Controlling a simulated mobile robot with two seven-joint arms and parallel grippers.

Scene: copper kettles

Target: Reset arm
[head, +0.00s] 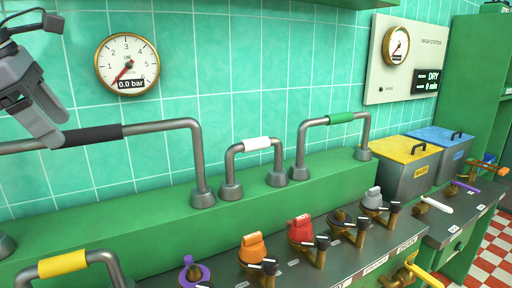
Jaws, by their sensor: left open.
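My left gripper (42,128) is at the upper left of the head view, in front of the tiled wall. It is open, with its fingers pointing down and right, and nothing shows between them. My right gripper is not in view.
Pipe handles with white (257,144), green (341,118) and yellow (62,263) grips stand nearby. Knobs, including an orange one (253,247) and a red one (300,229), line the counter. A gauge (127,64) hangs on the wall. Lidded bins (406,150) stand right.

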